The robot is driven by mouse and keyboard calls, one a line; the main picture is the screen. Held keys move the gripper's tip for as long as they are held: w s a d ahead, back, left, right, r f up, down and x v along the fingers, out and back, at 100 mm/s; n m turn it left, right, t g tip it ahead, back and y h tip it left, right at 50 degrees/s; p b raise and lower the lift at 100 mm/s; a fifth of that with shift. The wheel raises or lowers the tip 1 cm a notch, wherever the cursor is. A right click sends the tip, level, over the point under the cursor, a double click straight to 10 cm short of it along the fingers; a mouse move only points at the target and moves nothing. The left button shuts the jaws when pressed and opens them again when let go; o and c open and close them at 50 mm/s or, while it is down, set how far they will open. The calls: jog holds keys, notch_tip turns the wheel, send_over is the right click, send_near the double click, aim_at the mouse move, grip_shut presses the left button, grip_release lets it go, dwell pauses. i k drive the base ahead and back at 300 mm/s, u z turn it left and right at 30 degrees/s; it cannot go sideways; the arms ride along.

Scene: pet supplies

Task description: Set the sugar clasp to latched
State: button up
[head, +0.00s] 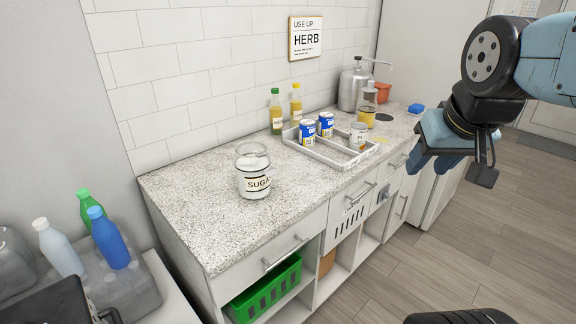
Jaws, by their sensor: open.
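The sugar jar (255,184) stands upright on the speckled counter, left of the tray. It is a pale jar with a dark-banded label reading SUGA, the rest turned out of sight. Its round glass lid (251,151) shows above the body and looks raised or tilted, but I cannot tell for sure. The clasp is too small to make out, so its state cannot be told. My gripper (449,166) is open and empty at the right, in front of the counter's right part, well apart from the jar.
A grey divided tray (314,155) holds several cans right of the jar. Two bottles (277,112) stand behind it. The counter (205,215) around the jar's left and front is clear.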

aim_at(269, 173)
jog(key=z, duration=0.2)
jog(key=k, duration=1.45)
jog(key=u, duration=1)
jog(key=i, duration=1)
